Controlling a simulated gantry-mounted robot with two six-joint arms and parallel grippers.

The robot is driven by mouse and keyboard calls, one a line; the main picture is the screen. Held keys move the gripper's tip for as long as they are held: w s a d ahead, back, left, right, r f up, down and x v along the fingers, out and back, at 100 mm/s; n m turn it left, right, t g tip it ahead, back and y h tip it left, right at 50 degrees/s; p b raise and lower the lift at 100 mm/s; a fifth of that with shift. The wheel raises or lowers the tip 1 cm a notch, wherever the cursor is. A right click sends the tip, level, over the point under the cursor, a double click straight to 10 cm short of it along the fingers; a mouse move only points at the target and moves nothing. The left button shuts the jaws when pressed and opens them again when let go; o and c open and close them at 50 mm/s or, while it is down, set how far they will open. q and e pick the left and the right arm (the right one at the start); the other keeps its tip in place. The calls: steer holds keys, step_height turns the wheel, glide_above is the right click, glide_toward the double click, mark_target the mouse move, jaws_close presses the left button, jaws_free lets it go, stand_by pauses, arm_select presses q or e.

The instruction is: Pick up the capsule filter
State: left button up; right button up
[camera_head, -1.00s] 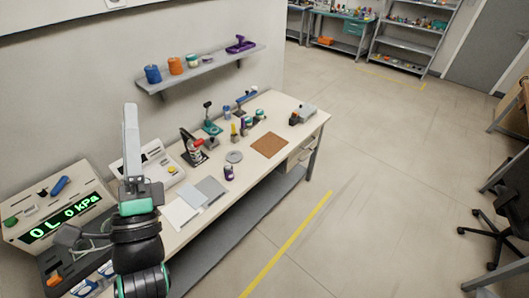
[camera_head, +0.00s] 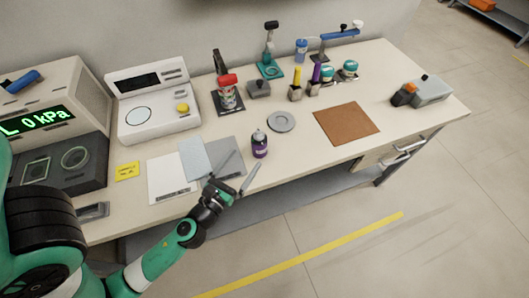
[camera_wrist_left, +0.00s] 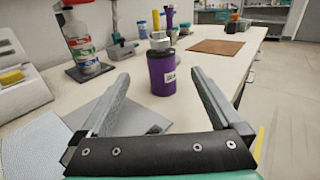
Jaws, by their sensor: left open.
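A small purple cylinder with a grey cap, which looks like the capsule filter (camera_head: 260,146), stands upright on the bench near its front edge. It also shows in the left wrist view (camera_wrist_left: 162,74), beyond the fingers and centred between them. My left gripper (camera_head: 244,165) is open and empty, low over the front of the bench. Its fingers point toward the purple cylinder, with a gap before it. My right gripper is not in view.
White and grey sheets (camera_head: 172,178) lie left of the cylinder. A grey round dish (camera_head: 281,122) and a brown mat (camera_head: 346,124) lie behind and right. A red-capped bottle (camera_head: 228,94) stands behind. A white instrument (camera_head: 150,107) and pressure display box (camera_head: 50,110) stand left.

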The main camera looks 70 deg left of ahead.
mark_target(254, 144)
arm_select(q)
steer(key=shift+w+a, duration=0.15)
steer(key=shift+a, duration=0.05)
steer(key=x, duration=0.2)
steer(key=p+x, duration=0.1)
steer(key=x, duration=0.1)
steer(key=p+x, duration=0.1)
steer(key=x, duration=0.1)
steer(key=shift+w+r, duration=0.2)
steer(key=shift+r, duration=0.15)
steer(key=shift+w+a+f, duration=0.1)
steer(key=shift+w+a, duration=0.15)
steer(key=shift+a, duration=0.05)
steer(key=shift+w, duration=0.1)
steer(key=x, duration=0.5)
steer(key=shift+w+r+p, duration=0.1)
steer(key=shift+r+p, duration=0.25)
steer(key=shift+p, duration=0.05)
steer(key=shift+d, duration=0.1)
steer(key=shift+c, duration=0.5)
jaws_close()
